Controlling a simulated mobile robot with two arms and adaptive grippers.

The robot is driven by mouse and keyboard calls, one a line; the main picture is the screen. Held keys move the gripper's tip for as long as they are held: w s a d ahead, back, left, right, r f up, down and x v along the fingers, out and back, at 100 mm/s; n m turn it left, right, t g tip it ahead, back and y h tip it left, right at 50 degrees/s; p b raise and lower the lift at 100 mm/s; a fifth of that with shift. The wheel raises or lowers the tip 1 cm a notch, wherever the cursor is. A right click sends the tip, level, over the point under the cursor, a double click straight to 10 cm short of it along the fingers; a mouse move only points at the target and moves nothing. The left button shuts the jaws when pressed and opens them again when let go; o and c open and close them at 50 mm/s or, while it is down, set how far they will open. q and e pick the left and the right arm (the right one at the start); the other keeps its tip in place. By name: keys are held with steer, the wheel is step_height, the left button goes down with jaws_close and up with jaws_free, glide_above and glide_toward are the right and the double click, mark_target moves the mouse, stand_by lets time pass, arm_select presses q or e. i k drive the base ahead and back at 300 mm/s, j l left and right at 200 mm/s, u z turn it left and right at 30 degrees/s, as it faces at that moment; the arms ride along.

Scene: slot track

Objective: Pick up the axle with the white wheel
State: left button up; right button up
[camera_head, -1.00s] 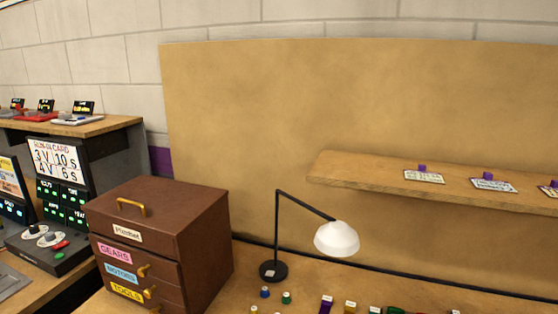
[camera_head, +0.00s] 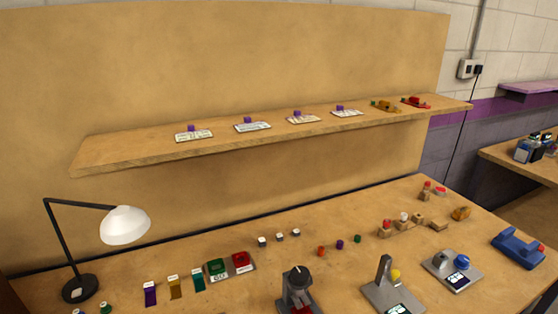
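Neither of my grippers is in view. On the right part of the workbench (camera_head: 340,270), small wooden blocks carry small coloured pieces. One is a small whitish piece (camera_head: 404,216), between red pieces. It is too small to tell whether it is the white wheel on its axle.
Green and red buttons (camera_head: 217,268), a grey device with a knob (camera_head: 296,285), further grey devices (camera_head: 453,270) and a blue tool (camera_head: 518,248) occupy the bench. A wooden shelf (camera_head: 130,150) with cards hangs above.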

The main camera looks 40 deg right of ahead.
mark_target(403, 216)
steer(key=k+l+z, duration=0.15)
steer(key=z, duration=2)
steer(key=l+u, duration=0.2)
steer(key=u, duration=0.5)
steer(key=l+u, duration=0.25)
steer(key=l, duration=0.15)
steer(key=k+l+u, duration=0.25)
steer(key=l, duration=0.15)
steer(key=k+l+u, duration=0.2)
steer(key=l, duration=0.2)
steer(key=l+u, duration=0.25)
steer(key=l, duration=0.15)
steer(key=k+l+u, duration=0.25)
